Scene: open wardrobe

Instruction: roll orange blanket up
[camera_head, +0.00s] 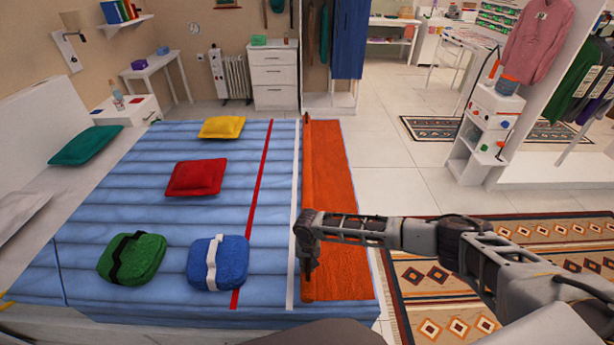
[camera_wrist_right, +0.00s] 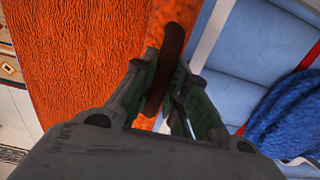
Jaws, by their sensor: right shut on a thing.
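The orange blanket (camera_head: 336,190) lies along the right edge of the blue bed, its right side hanging over that edge. Its left edge looks raised, like a narrow roll, beside the white stripe. A dark brown rod end shows at the far end of this edge. My right gripper (camera_head: 308,262) is over the near end of the raised edge. In the right wrist view its fingers are shut around a brown rod (camera_wrist_right: 172,60), with the orange blanket (camera_wrist_right: 80,60) spread beside it. The rod's middle is hidden. My left gripper is not in view.
The bed (camera_head: 130,205) carries a blue bundle (camera_head: 232,262), a green bundle (camera_head: 118,258), a red cushion (camera_head: 196,178) and a yellow cushion (camera_head: 221,127), all left of the blanket. A patterned rug (camera_head: 440,300) covers the floor at right. A white shelf unit (camera_head: 487,130) stands further back.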

